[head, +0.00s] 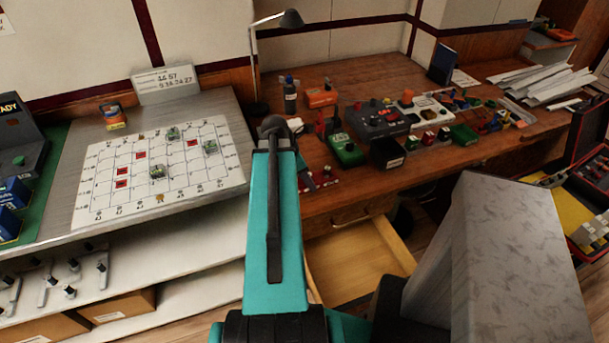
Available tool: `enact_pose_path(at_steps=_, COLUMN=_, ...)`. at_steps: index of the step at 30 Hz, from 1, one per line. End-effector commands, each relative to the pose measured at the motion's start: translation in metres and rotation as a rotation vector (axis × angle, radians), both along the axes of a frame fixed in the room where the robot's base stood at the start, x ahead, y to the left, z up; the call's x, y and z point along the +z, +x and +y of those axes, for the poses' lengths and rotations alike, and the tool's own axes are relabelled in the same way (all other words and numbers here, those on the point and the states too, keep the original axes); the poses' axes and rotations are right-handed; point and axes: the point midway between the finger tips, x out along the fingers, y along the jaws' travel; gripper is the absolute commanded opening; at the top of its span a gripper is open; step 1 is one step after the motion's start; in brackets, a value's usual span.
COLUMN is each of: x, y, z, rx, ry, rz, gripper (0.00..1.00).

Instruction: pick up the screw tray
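A small red item with pale bits (326,178) lies at the front edge of the wooden workbench, just right of my teal arm; it may be the screw tray, but it is too small and partly covered to be sure. My gripper (305,174) seems to be beside it, mostly hidden behind my own arm link. I cannot see its fingertips clearly, or whether it touches the red item.
The wooden bench (440,160) holds a green box (346,150), a dark grey device (381,120), an orange box (321,97) and a bottle (290,95). An open, empty-looking drawer (358,262) juts out below. A gridded board (160,170) lies left.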

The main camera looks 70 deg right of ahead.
Motion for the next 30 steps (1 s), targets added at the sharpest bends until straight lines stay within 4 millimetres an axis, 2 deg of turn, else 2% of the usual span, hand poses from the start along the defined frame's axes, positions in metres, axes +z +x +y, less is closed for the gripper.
enact_pose_path(at_steps=2, x=0.000, y=-0.004, z=0.007, rx=0.000, ry=-0.001, rz=0.001, gripper=0.18)
enact_pose_path(at_steps=15, x=0.006, y=-0.012, z=0.016, rx=0.000, ry=0.001, rz=0.002, gripper=0.18)
enact_pose_path(at_steps=30, x=0.004, y=-0.018, z=0.025, rx=0.000, ry=0.001, rz=0.001, gripper=0.18)
